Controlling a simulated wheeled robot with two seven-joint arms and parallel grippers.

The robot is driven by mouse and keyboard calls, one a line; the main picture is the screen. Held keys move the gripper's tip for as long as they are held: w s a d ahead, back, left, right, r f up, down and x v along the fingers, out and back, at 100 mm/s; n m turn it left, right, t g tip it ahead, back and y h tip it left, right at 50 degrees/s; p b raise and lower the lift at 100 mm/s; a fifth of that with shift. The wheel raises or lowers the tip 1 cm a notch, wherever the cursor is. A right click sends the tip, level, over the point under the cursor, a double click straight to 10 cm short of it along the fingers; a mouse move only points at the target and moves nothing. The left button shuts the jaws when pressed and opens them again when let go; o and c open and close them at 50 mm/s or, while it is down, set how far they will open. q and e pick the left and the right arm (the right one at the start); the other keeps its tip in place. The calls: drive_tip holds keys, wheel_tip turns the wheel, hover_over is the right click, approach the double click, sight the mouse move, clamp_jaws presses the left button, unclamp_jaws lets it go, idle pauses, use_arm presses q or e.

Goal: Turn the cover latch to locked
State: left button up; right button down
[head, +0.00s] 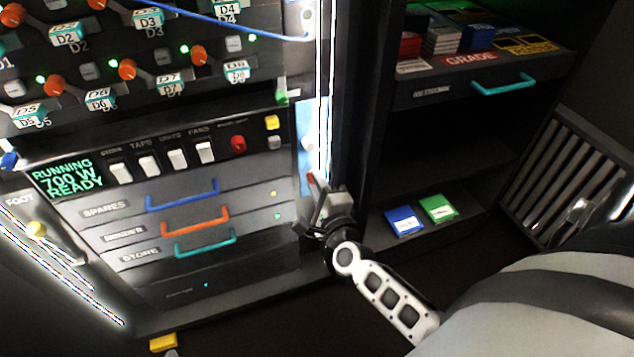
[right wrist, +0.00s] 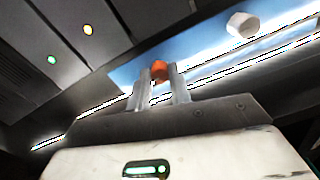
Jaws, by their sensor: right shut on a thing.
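My right gripper (head: 318,190) is at the right edge of the panel, at a blue upright strip (head: 304,120). The right wrist view shows its two fingers (right wrist: 162,88) closed around a small orange knob (right wrist: 159,69) on this strip. The knob may be the cover latch; no label shows that says so. Only its rounded top shows between the fingers, so its turned position cannot be read. A white faceted knob (right wrist: 243,24) sits on the same strip, apart from the fingers. My left gripper is not in view.
Left of the gripper are drawers with blue, orange and teal handles (head: 205,244), and white switches (head: 149,166) above them. A dark shelf unit on the right holds a blue box (head: 405,221) and a green box (head: 438,208). A bright light strip runs beside the blue strip.

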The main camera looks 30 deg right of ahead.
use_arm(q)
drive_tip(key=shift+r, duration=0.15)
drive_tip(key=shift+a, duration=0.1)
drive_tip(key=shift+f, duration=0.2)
use_arm(e)
drive_tip(key=c, duration=1.3)
unclamp_jaws()
drive_tip(key=shift+s, duration=0.1)
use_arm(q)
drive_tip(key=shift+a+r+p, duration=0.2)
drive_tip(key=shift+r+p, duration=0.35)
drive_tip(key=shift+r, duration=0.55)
use_arm(e)
drive_tip(key=v, duration=1.1)
drive_tip(key=shift+s, duration=0.4)
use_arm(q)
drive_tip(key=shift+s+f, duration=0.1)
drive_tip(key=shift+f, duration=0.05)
